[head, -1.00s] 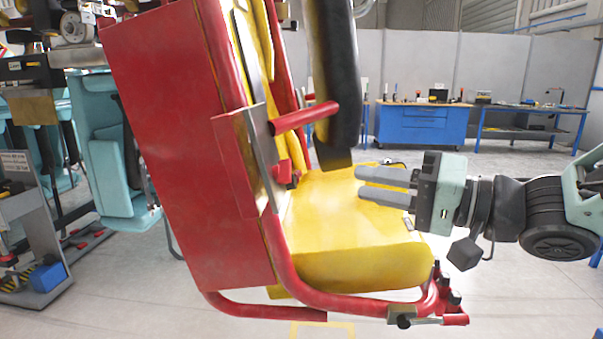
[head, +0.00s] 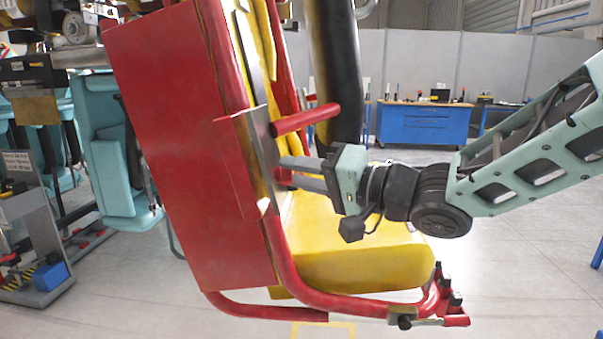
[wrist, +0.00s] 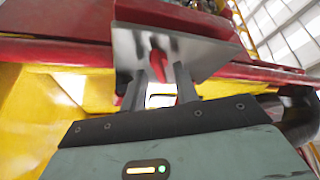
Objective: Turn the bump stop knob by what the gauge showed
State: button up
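My gripper (head: 282,172) reaches left over the yellow seat (head: 350,270), its fingertips beside a grey metal plate (head: 262,150) on the red seat frame. In the wrist view, the two fingers (wrist: 160,80) are apart, with a gap between them, and point at the plate (wrist: 205,50). A small red part (wrist: 158,62) shows between the fingertips in front of the plate; I cannot tell whether it is the bump stop knob or whether the fingers touch it. No gauge can be made out.
A red bar (head: 305,119) sticks out just above my gripper. A dark padded restraint (head: 338,80) hangs behind it. The red seat back (head: 190,150) stands at left. A blue workbench (head: 420,122) is far behind, with open floor at right.

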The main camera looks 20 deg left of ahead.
grip_shut()
jog(key=shift+f+n, duration=0.1)
jog(key=shift+n, duration=0.2)
jog(key=n+g+b, duration=0.1)
jog(key=n, duration=0.1)
jog(key=n+g+y+b, duration=0.1)
jog(key=n, duration=0.1)
jog(key=n+y+b, duration=0.1)
jog(key=n, duration=0.1)
jog(key=shift+w+f+g+b, duration=0.25)
jog(key=shift+g+b, duration=0.05)
jog(key=shift+g, duration=0.1)
jog(key=n+g+h+b, duration=0.1)
jog(key=n+g+h, duration=0.1)
jog(key=n, duration=0.8)
jog(key=n+g+h+b, duration=0.1)
jog(key=n+g, duration=0.4)
jog(key=n, duration=0.5)
jog(key=w+n+g+h+b, duration=0.1)
jog(key=n+g+h, duration=0.2)
jog(key=n, duration=0.6)
jog(key=shift+a+r+n+g+h, duration=0.15)
jog(key=shift+r+n+g+h, duration=0.25)
jog(key=shift+g, duration=0.3)
